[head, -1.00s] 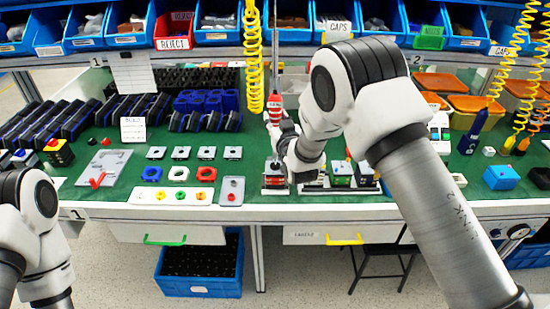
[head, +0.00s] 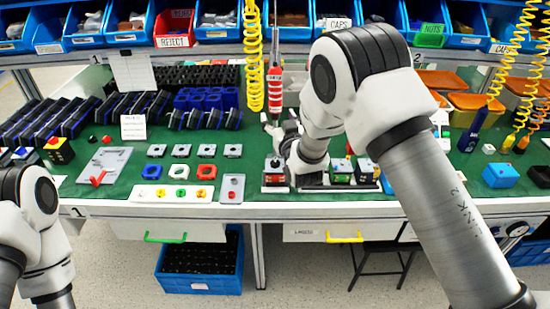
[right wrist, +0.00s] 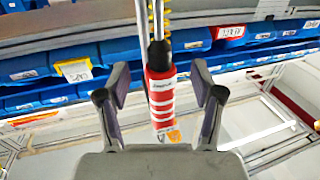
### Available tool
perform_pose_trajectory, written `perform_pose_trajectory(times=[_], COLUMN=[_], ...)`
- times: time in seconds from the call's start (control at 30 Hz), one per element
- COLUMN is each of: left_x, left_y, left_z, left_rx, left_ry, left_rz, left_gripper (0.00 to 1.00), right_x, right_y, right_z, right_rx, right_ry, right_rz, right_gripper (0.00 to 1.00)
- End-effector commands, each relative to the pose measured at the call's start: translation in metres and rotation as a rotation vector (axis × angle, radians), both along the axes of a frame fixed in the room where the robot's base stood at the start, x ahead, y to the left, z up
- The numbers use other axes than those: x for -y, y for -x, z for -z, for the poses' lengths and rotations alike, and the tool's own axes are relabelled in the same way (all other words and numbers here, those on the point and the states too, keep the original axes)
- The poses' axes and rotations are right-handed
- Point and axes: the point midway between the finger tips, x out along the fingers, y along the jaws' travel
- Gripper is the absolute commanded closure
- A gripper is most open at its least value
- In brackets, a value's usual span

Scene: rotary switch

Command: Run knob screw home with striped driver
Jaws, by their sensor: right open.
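The striped driver (head: 276,92), red with white bands, hangs upright above the bench in the head view. In the right wrist view the driver (right wrist: 161,104) lies between the two fingers, with space on both sides. My right gripper (head: 274,128) is open near the driver's lower end; it also shows open in the right wrist view (right wrist: 161,88). A small switch unit (head: 275,179) with a red part sits in a holder at the bench front, below the gripper. Its knob screw cannot be made out. My left gripper is outside the head view.
More switch units (head: 341,172) stand to the right of my right wrist. A yellow coiled hose (head: 254,60) hangs left of the driver. Blue bins line the back.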

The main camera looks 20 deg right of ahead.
Motion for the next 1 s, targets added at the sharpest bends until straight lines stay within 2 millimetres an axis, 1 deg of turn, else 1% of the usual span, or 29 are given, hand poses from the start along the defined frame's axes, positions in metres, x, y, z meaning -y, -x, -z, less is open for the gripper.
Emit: perform_pose_trajectory(times=[0.3, 0.47, 0.57, 0.9, 0.97, 1.0], left_x=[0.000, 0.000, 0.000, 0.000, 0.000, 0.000], left_y=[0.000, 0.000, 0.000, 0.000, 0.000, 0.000], left_z=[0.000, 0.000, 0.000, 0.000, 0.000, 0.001], left_rx=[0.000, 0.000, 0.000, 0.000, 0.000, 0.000], left_ry=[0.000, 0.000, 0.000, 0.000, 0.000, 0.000], left_rz=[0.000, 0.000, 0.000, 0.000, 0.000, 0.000], left_gripper=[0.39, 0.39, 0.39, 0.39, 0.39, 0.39], right_x=[-0.001, -0.001, -0.001, -0.001, -0.001, 0.001], right_y=[0.031, 0.044, 0.047, 0.047, 0.048, 0.050], right_z=[0.000, 0.000, 0.000, 0.000, 0.007, 0.017], right_rx=[0.000, 0.000, 0.000, 0.000, -0.010, -0.027], right_ry=[0.001, 0.000, 0.000, 0.000, 0.000, -0.003], right_rz=[-0.001, -0.001, 0.000, 0.000, 0.000, 0.002], right_gripper=[0.33, 0.33, 0.33, 0.33, 0.33, 0.33])
